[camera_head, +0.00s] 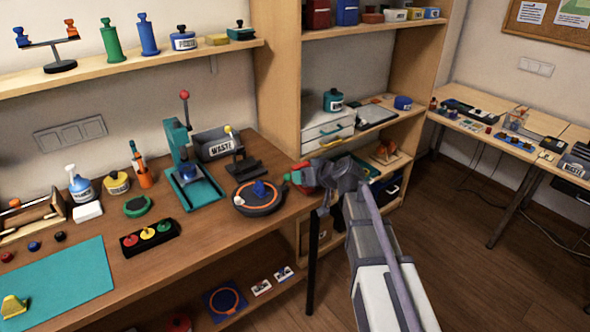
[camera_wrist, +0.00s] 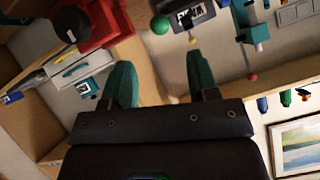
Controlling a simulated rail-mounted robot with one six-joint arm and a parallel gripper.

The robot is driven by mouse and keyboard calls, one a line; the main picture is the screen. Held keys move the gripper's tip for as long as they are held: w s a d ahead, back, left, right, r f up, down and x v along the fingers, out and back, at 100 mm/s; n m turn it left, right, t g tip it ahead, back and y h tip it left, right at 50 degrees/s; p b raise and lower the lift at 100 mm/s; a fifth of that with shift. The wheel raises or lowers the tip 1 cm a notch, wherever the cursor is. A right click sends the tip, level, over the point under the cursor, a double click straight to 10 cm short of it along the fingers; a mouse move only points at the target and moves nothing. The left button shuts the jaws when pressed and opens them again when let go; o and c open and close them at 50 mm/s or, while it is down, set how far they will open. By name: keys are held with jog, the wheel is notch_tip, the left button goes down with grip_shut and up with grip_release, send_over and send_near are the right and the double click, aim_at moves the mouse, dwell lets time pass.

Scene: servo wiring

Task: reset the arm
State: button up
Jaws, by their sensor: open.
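My gripper (camera_head: 303,177) is at the end of my arm, which reaches in from the lower right in the head view. It is above the right end of the wooden workbench (camera_head: 225,215). In the wrist view, which looks tilted and turned over, the two teal-tipped fingers of my gripper (camera_wrist: 162,82) stand wide apart with nothing between them. A red object with a black round part (camera_wrist: 95,28) lies beyond the left finger. In the head view, red and green show at the gripper, and I cannot tell which parts belong to it.
A teal press (camera_head: 190,180) with a red knob, a grey waste bin (camera_head: 218,143) and a round black turntable (camera_head: 258,197) stand left of my gripper. A wooden shelf unit (camera_head: 277,90) rises behind it. Open floor (camera_head: 480,250) lies to the right.

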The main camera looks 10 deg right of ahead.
jog(key=shift+v, duration=0.95)
jog(key=s+f+m+g+h, duration=0.1)
jog(key=s+f+g+h, duration=0.1)
jog(key=s, duration=0.6)
jog(key=s+d+f+m+g+h, duration=0.1)
jog(key=s+f+g+h, duration=0.1)
jog(key=s, duration=0.6)
jog(key=s+d+f+m+g+h, duration=0.1)
jog(key=s+f+g+h, duration=0.1)
jog(key=s+g, duration=0.3)
jog(key=s+f+p, duration=0.1)
jog(key=s, duration=0.2)
jog(key=shift+s+f+g, duration=0.15)
jog(key=shift+f+g, duration=0.05)
jog(key=shift+g, duration=0.2)
